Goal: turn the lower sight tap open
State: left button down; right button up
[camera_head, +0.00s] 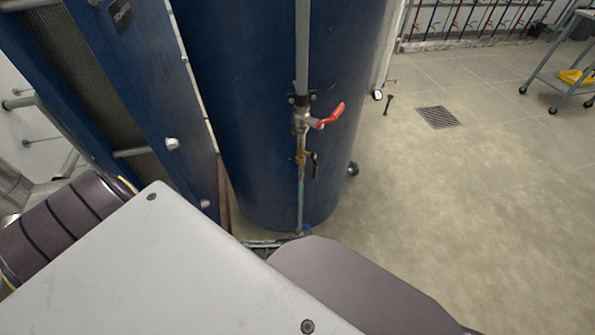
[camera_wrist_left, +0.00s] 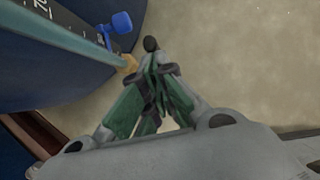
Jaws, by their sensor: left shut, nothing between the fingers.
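A small blue handle (camera_head: 304,229) sits at the foot of the thin sight pipe (camera_head: 300,195) on the blue tank (camera_head: 240,120). In the left wrist view a blue handle (camera_wrist_left: 121,23) and a brass fitting (camera_wrist_left: 129,62) show just beyond my fingers, towards the upper left. My left gripper (camera_wrist_left: 158,72) is shut and empty, with its fingertips close to the brass fitting; I cannot tell if they touch. In the head view my own arm hides most of this gripper. How far the blue handle is turned is unclear. My right gripper is not in view.
Higher on the pipe are a red-handled tap (camera_head: 331,117) and a brass fitting with a dark lever (camera_head: 316,165). A blue plate exchanger (camera_head: 150,90) stands close on the left. A floor drain (camera_head: 438,117) and a cart (camera_head: 555,70) are at right; floor between is open.

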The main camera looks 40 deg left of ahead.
pick_arm(q)
jog(key=v, duration=1)
jog(key=shift+s, duration=0.45)
jog(key=shift+r, duration=0.1)
dwell(0.8)
